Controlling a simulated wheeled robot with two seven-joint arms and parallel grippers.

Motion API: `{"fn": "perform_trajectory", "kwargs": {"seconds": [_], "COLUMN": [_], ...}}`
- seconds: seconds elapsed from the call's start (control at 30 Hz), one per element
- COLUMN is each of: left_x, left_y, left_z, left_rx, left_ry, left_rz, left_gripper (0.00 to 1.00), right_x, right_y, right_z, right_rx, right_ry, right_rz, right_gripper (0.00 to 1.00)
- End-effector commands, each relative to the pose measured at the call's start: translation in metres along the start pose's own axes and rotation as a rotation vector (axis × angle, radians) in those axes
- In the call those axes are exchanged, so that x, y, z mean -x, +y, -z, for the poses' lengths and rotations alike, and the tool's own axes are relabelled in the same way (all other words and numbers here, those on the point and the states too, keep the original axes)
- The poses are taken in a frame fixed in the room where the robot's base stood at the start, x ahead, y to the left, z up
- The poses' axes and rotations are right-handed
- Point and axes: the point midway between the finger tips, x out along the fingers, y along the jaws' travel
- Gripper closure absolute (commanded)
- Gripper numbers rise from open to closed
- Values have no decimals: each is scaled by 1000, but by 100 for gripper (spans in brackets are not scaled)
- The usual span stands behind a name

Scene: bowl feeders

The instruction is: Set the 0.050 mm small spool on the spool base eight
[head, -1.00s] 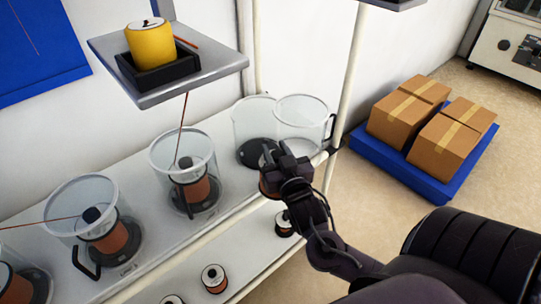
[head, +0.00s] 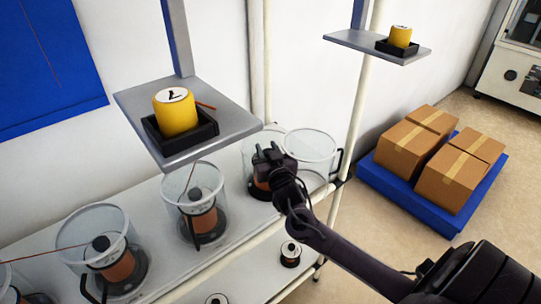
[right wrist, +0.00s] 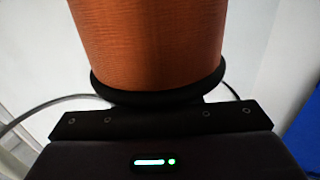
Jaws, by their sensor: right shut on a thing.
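My right gripper (head: 272,158) is shut on a small copper-coloured spool (head: 262,182), upright over the left one of the two rear clear bowls (head: 250,148). The spool seems to be inside that bowl, low over its dark base; the gripper hides part of it, and I cannot tell if it touches the base. In the right wrist view the spool's copper winding (right wrist: 148,45) and black lower flange fill the upper middle. No 0.050 mm label or number eight can be read. My left gripper is not in view.
Clear bowls with copper spools (head: 200,218) stand along the white shelf on the left. The rear right bowl (head: 312,150) looks empty. Boxes on a blue pallet (head: 440,225) are at right.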

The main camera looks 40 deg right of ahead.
Motion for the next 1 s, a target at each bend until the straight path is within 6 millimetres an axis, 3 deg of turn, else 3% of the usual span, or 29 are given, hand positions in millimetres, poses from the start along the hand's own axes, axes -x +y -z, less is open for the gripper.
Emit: {"fn": "perform_trajectory", "kwargs": {"seconds": [0.1, 0.3, 0.67, 0.7, 0.87, 1.0], "left_x": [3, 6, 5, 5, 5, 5], "left_y": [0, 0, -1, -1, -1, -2], "left_z": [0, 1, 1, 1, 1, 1], "left_rx": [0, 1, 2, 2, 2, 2], "left_ry": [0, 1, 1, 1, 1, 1], "left_rz": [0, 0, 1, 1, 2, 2], "left_gripper": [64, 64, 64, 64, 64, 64], "right_x": [-13, -10, -10, -9, -9, -9], "right_y": [1, 0, 0, 0, 0, 0], "right_z": [6, -8, -11, -17, -17, -16], "right_rx": [-3, -3, -3, 0, 0, 0], "right_ry": [11, 11, 11, 0, 0, 0], "right_rz": [-2, -1, -1, 0, 0, 0], "right_gripper": [100, 100, 100, 66, 47, 47]}}
